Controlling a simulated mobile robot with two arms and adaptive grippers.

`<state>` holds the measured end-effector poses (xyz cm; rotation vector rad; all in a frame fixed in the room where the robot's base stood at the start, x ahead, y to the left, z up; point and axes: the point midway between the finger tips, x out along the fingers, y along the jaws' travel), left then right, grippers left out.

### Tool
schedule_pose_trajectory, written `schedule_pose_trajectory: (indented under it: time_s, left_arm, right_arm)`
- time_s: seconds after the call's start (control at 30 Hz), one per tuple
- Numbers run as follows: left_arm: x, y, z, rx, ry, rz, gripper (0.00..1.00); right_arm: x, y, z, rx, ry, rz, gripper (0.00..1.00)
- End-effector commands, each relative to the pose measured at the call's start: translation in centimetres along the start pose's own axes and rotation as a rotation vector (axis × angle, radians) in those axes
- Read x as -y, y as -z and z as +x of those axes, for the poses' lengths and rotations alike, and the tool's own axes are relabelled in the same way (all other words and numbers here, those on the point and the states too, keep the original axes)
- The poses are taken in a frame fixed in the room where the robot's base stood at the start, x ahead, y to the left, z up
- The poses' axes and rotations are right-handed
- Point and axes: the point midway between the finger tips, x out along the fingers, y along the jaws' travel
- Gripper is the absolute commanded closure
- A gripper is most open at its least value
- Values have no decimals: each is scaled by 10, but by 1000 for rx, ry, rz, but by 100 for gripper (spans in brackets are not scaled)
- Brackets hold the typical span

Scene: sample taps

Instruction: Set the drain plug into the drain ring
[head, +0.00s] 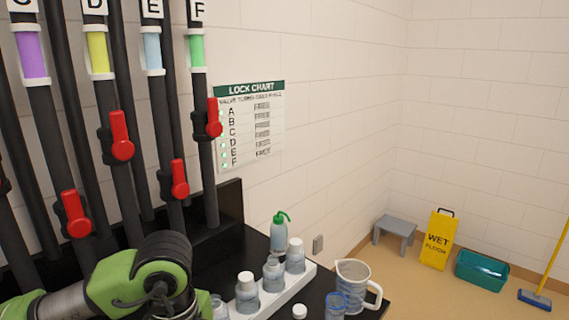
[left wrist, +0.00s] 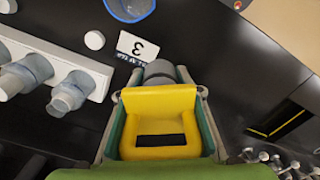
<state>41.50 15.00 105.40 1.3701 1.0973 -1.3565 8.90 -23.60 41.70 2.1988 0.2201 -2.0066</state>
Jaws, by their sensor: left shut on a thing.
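In the left wrist view my left gripper (left wrist: 160,88) is shut on a dark grey rounded piece (left wrist: 160,72), seemingly the drain plug; its far end shows beyond the fingers. A yellow block with a dark slot (left wrist: 160,122) fills the space between the fingers nearer the camera and hides part of the hold. I cannot tell whether it belongs to the plug or the gripper. The gripper is over the black bench, and its height is unclear. In the head view only my green left arm shows, at bottom left. I cannot make out the drain ring in either view.
A white rack (left wrist: 98,82) with bottles stands left of the gripper. A white cap (left wrist: 95,40), a card marked 3 (left wrist: 136,48) and a blue-rimmed vessel (left wrist: 130,8) are beyond it. A clear jug (head: 352,282) stands at the bench's right end. Pipes with red valve handles (head: 121,136) rise behind.

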Motion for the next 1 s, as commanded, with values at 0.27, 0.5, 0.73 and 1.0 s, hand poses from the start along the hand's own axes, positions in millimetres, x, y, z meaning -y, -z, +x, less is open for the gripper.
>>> schedule_pose_trajectory:
  time_s: [0.27,0.5,0.73,1.0]
  left_arm:
    - [10,10,4,-1,0,357,100]
    - [20,18,8,0,0,667,100]
    - [29,24,11,3,2,962,100]
    - [39,30,14,7,4,1249,100]
  right_arm:
    - [0,0,0,0,0,0,76]
    - [0,0,0,0,0,0,76]
    - [0,0,0,-1,0,-1,76]
    - [0,0,0,-1,0,0,76]
